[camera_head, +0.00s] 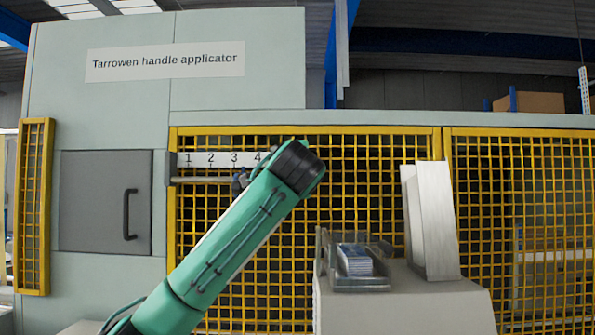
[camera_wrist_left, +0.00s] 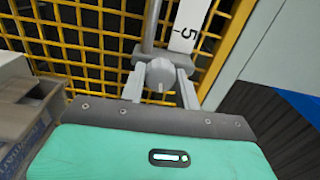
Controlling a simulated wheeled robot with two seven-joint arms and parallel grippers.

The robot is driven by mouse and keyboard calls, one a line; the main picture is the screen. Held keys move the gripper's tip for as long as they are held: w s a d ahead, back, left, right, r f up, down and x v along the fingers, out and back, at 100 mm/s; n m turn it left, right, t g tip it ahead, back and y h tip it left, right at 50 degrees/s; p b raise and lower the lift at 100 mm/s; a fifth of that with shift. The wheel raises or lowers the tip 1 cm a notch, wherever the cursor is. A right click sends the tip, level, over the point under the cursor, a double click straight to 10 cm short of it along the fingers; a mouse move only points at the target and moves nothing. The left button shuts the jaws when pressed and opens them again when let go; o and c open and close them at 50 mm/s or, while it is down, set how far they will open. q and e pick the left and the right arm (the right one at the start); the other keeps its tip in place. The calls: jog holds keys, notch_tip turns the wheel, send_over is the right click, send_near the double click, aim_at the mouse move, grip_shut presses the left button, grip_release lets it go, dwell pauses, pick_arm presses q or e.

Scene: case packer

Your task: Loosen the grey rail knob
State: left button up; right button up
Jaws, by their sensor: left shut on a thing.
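The grey rail knob (camera_wrist_left: 160,74) is round with a raised grip bar, and it sits on a grey rail (camera_wrist_left: 151,28) in the left wrist view. My left gripper (camera_wrist_left: 160,88) is shut on the knob, with one finger on each side of it. In the head view the rail (camera_head: 205,180) runs under a white number scale (camera_head: 222,160) on the yellow mesh guard. My left arm reaches up to it from below and its wrist covers the rail's right part. I cannot make out the knob clearly there. My right gripper is in neither view.
A machine cabinet (camera_head: 108,110) with a dark door (camera_head: 103,203) stands at the left. A clear tray (camera_head: 360,282) with stacked cards sits on a pale stand (camera_head: 420,310), beside upright metal plates (camera_head: 435,220).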

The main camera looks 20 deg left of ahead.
pick_arm(q)
jog(key=shift+r+m, duration=0.1)
jog(key=shift+m, duration=1)
jog(key=o, duration=1)
jog(key=shift+w, duration=0.1)
